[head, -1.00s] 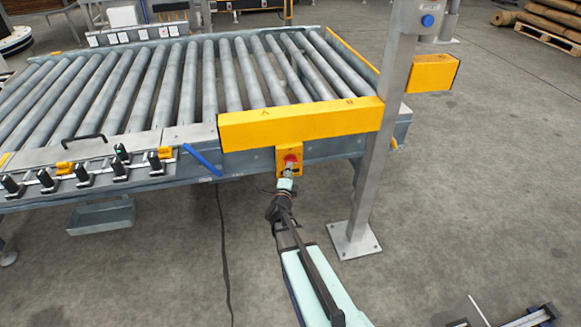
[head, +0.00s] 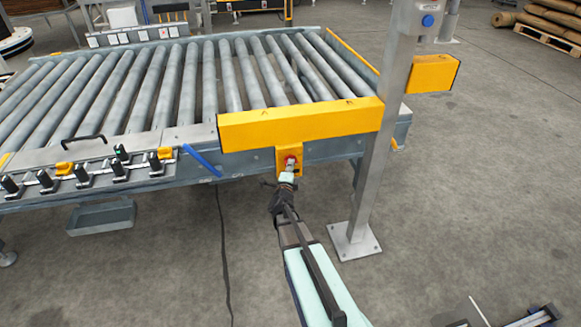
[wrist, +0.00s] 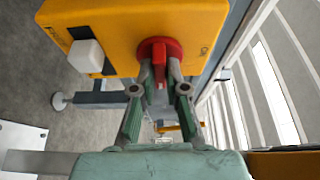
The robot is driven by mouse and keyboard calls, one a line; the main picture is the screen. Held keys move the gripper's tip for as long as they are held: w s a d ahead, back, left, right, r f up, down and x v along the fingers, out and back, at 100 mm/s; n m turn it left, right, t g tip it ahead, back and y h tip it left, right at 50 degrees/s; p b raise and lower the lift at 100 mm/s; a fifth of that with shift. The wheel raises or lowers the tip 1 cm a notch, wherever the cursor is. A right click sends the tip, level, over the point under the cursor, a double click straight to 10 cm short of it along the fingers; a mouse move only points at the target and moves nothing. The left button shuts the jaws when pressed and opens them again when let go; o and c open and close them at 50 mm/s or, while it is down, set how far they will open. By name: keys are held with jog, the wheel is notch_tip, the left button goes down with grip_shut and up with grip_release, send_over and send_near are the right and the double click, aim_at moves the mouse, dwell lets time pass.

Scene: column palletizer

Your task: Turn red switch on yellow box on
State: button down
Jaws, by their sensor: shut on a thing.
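The yellow box (head: 282,154) is mounted on the side of the roller conveyor, below the long yellow beam. The red switch (wrist: 159,48) is a round knob with a raised handle on the box's face. My gripper (wrist: 160,78) has its fingers on either side of the red handle and is shut on it. In the head view my gripper (head: 289,172) reaches up to the box from below and partly hides the switch.
The roller conveyor (head: 150,85) stretches left behind the box. A grey post (head: 375,150) with a blue button (head: 428,21) stands just right of my arm. Black levers (head: 82,172) line the conveyor's front edge.

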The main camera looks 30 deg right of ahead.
jog(key=shift+f+b, duration=0.15)
jog(key=shift+b, duration=0.25)
jog(key=shift+s+d+f+n+t+y+b, duration=0.15)
jog(key=shift+n+t+y+b, duration=0.85)
jog(key=shift+n+b, duration=2.2)
jog(key=shift+w+d+n+t+y+b, duration=0.1)
jog(key=shift+n+t+y+b, duration=0.45)
jog(key=shift+n+t+b, duration=2.5)
jog(key=shift+s+d+f+n+g+y+b, duration=0.2)
jog(key=shift+n+y+b, duration=1.05)
jog(key=shift+n, duration=3.6)
jog(key=shift+w+r+n+h+b, duration=0.1)
jog(key=shift+w+n+h+b, duration=0.15)
jog(key=shift+b, duration=0.2)
jog(key=c, duration=1.2)
grip_release()
jog(key=shift+s, duration=0.1)
jog(key=shift+s+a, duration=0.1)
jog(key=v, duration=1.1)
jog(key=shift+s+f, duration=0.2)
jog(key=shift+s, duration=0.15)
